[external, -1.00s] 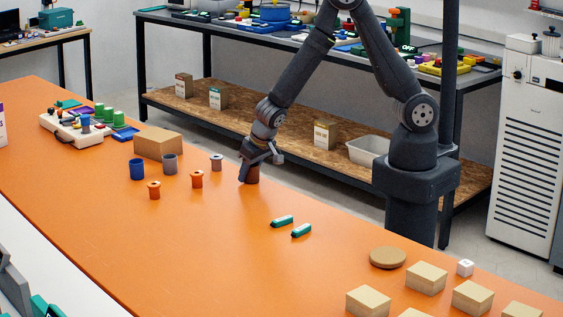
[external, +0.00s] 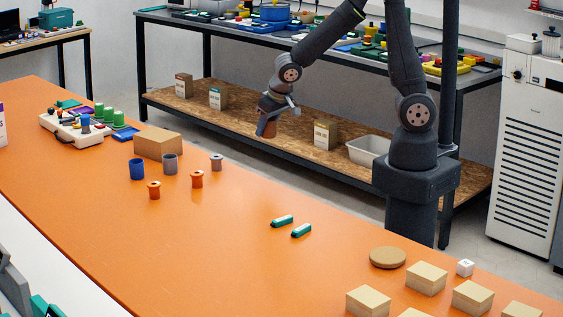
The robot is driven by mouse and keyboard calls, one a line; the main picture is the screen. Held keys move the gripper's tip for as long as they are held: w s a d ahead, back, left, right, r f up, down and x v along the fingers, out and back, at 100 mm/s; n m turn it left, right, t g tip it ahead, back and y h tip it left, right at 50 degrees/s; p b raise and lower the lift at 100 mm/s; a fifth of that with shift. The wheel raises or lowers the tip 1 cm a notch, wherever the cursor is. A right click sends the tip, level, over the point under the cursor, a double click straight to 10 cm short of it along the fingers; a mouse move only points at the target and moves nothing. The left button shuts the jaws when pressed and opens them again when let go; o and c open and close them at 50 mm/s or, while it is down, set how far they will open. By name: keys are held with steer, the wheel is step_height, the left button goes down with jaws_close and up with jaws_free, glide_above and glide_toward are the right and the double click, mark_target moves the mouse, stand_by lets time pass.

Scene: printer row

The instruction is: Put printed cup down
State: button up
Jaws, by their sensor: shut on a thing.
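My gripper (external: 266,121) is shut on a reddish-brown printed cup (external: 268,131) and holds it in the air above the back part of the orange table (external: 190,230). The gripper hides part of the cup. A blue cup (external: 137,169) and a grey cup (external: 170,164) stand on the table to the left, lower in the picture than the held cup.
Two teal pieces (external: 282,221) lie mid-table. Small boxes (external: 426,278) and a round tan disc (external: 388,257) are front right. The table between is clear.

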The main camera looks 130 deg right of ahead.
steer(key=shift+s+d+r, duration=0.15)
steer(key=shift+d+r, duration=0.15)
steer(key=shift+d, duration=0.1)
steer(key=w+d+r+n, duration=0.1)
steer(key=w+d+r, duration=0.15)
steer(key=d, duration=0.75)
steer(key=w+d+r+n+t, duration=0.15)
steer(key=w+d, duration=0.25)
steer(key=d, duration=0.7)
steer(key=w+d+r+g, duration=0.1)
steer(key=w+d+r, duration=0.25)
steer(key=d, duration=0.65)
glide_above(151, 138)
steer(key=a, duration=0.1)
steer(key=shift+t+y, duration=0.25)
steer(key=shift+y, duration=0.05)
steer(key=f, duration=0.7)
steer(key=shift+s+f, duration=0.15)
steer(key=shift+s, duration=0.25)
steer(key=shift+f, duration=2)
steer(key=shift+f, duration=0.2)
steer(key=o, duration=0.9)
steer(key=shift+o, duration=0.2)
